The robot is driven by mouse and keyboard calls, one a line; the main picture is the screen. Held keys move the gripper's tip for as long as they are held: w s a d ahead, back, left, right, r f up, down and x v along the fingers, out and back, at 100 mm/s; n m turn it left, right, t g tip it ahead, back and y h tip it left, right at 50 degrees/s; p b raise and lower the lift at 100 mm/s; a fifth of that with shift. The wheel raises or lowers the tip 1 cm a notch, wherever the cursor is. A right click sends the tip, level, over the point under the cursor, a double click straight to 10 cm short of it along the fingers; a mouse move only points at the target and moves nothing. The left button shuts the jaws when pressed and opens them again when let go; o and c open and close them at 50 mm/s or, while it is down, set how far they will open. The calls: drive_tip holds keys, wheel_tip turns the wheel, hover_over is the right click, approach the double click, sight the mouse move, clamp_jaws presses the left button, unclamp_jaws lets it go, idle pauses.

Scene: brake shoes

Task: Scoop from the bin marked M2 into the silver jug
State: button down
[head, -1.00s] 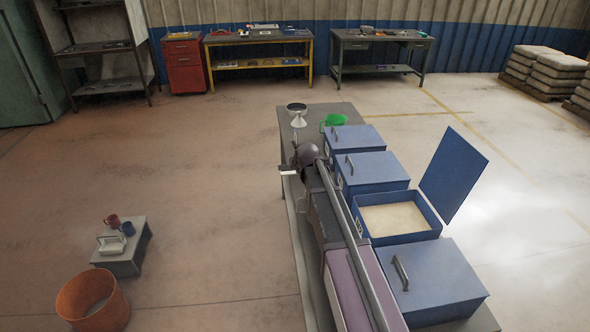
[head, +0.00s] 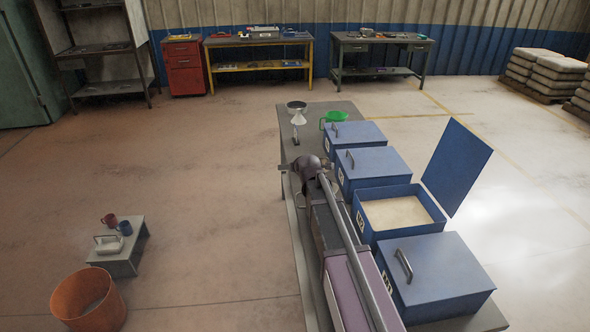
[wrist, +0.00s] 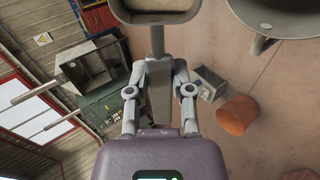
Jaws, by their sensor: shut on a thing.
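My gripper (wrist: 155,100) is shut on the handle of a grey scoop (wrist: 157,48). The scoop's bowl is at the top of the wrist view, with beige-brown showing inside; I cannot tell how full it is. In the head view my gripper (head: 300,168) is over the table's left edge, left of the bins. A grey metal vessel, seemingly the silver jug (wrist: 285,40), is cut off at the upper right of the wrist view, beside the scoop's bowl. An open blue bin (head: 366,229) holds pale powder. Its lid stands up on the right; its label is unreadable.
Closed blue bins stand behind (head: 375,165) and in front (head: 440,275) of the open one. A silver funnel-shaped thing (head: 297,116) and a green jug (head: 338,116) stand at the table's far end. An orange bucket (head: 90,305) and small stool (head: 122,265) are on the floor.

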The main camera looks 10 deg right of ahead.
drive_tip(key=shift+s+f+t+b, duration=0.3)
drive_tip(key=shift+f+t+b, duration=0.25)
drive_tip(key=shift+b, duration=0.5)
drive_tip(key=shift+s+f+t+b, duration=0.2)
drive_tip(key=shift+t+b, duration=0.05)
drive_tip(key=shift+b, duration=0.4)
drive_tip(key=shift+s+f+t+b, duration=0.25)
drive_tip(key=shift+t+b, duration=0.6)
drive_tip(key=shift+b, duration=0.7)
drive_tip(key=shift+s+f+t+b, duration=0.15)
drive_tip(key=shift+f+t+b, duration=0.15)
drive_tip(key=shift+t+b, duration=0.9)
drive_tip(key=shift+d+b, duration=0.2)
drive_tip(key=shift+b, duration=0.5)
drive_tip(key=shift+s+a+f+t+b, duration=0.15)
drive_tip(key=shift+a+t+b, duration=0.1)
drive_tip(key=shift+b, duration=0.4)
